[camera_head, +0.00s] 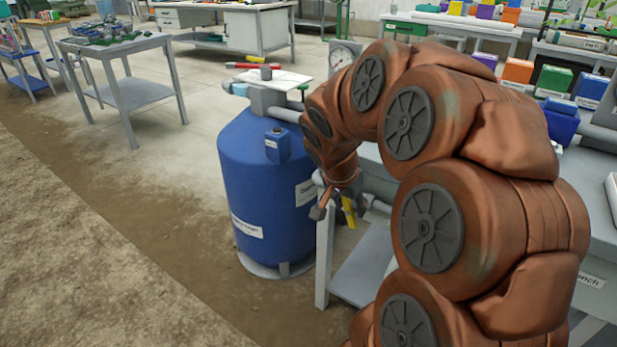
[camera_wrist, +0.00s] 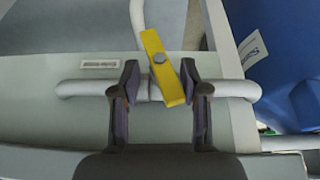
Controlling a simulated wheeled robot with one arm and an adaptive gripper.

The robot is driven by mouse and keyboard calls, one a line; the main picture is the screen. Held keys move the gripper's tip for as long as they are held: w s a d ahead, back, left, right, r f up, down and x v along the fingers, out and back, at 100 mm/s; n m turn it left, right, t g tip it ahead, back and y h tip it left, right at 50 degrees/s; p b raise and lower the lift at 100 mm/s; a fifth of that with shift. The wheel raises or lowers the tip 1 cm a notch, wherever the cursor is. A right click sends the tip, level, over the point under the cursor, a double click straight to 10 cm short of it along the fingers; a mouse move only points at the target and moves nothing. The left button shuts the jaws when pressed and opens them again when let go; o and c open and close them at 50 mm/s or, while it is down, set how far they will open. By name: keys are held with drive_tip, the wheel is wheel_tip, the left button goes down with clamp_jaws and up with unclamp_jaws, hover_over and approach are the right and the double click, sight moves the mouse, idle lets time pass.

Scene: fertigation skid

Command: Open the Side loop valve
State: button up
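A yellow valve lever (camera_wrist: 160,66) with a grey bolt sits on a grey pipe (camera_wrist: 85,88) in the wrist view. It is slightly tilted, its upper end left and its lower end right, and it lies across the line of the pipe. My gripper (camera_wrist: 160,82) is open, with one dark finger on each side of the lever. The right finger is very near the lever's lower end; I cannot tell if they touch. The lever (camera_head: 348,211) also shows in the head view beside my gripper (camera_head: 328,203), partly hidden by my arm. The small label (camera_wrist: 100,64) near the pipe is unreadable.
A blue tank (camera_head: 255,185) stands just left of my gripper in the head view; its side shows at right in the wrist view (camera_wrist: 285,40). A grey table (camera_head: 133,92) stands farther back left. The floor at left is clear.

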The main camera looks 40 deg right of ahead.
drive_tip(key=s+a+r+n+y+p, duration=0.1)
drive_tip(key=s+a+r+n+p, duration=0.2)
drive_tip(key=a+r+p, duration=0.3)
drive_tip(key=s+a+r+n+y+p, duration=0.1)
drive_tip(key=s+a+r+n+p, duration=0.2)
drive_tip(key=a+r+p, duration=0.4)
drive_tip(key=s+a+r+n+g+y+p, duration=0.1)
drive_tip(key=s+a+r+n+p, duration=0.2)
drive_tip(key=a+r+p, duration=0.3)
wheel_tip(320, 180, up, 2)
drive_tip(key=shift+a+r+p, duration=0.2)
drive_tip(key=shift+r+p, duration=0.05)
drive_tip(key=shift+p, duration=0.75)
drive_tip(key=shift+a, duration=0.1)
